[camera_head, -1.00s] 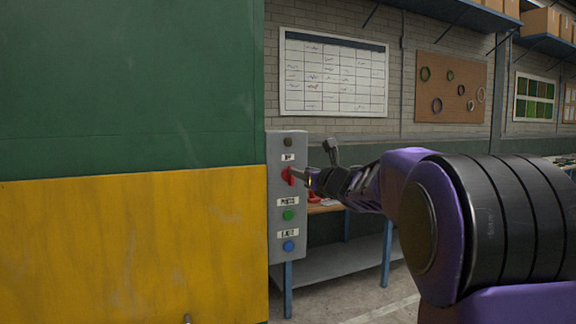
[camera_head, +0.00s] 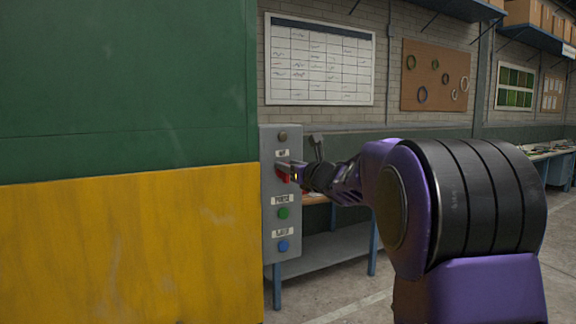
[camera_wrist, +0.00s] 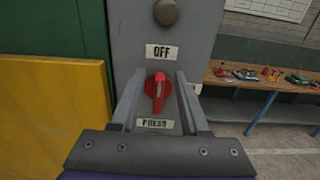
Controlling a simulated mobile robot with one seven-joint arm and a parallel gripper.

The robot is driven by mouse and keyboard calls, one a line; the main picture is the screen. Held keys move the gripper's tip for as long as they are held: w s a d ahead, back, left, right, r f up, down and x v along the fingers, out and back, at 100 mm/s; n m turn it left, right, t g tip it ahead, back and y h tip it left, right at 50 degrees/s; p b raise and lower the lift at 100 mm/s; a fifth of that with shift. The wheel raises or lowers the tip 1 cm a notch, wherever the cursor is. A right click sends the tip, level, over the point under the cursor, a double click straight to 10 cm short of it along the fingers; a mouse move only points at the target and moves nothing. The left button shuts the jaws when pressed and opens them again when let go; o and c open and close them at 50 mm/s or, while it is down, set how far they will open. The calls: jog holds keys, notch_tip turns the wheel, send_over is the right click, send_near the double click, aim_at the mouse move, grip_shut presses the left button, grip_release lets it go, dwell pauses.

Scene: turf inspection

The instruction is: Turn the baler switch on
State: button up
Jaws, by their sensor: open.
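A grey control box (camera_head: 268,232) is fixed at the right side of the green and yellow machine. Its red rotary switch (camera_wrist: 157,90) sits under a label reading OFF (camera_wrist: 164,51) in the wrist view. The switch handle stands close to upright. My gripper (camera_wrist: 159,82) is open, with one finger on each side of the red switch; whether either finger touches it I cannot tell. In the head view my gripper (camera_head: 291,171) partly covers the switch. Below are a green button (camera_head: 283,213) and a blue button (camera_head: 283,246).
The machine's yellow panel (camera_head: 130,245) and green panel (camera_wrist: 40,28) fill the left. A wooden workbench (camera_wrist: 262,78) with several small items stands behind at right. A dark round knob (camera_wrist: 166,12) sits above the OFF label. Open floor (camera_head: 345,290) lies at lower right.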

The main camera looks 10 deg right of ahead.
jog(key=shift+c, duration=0.2)
grip_shut()
jog(key=shift+m, duration=0.4)
jog(key=shift+w+d+f+m+p, duration=0.15)
jog(key=shift+d+f+m+p, duration=0.2)
jog(key=shift+m, duration=2.5)
jog(key=shift+w+d+f+m+p, duration=0.1)
jog(key=shift+d+f+m+p, duration=0.25)
jog(key=shift+m, duration=2.55)
jog(key=shift+w+d+f+m+p, duration=0.2)
jog(key=shift+d+f+m, duration=0.25)
jog(key=shift+m, duration=2.4)
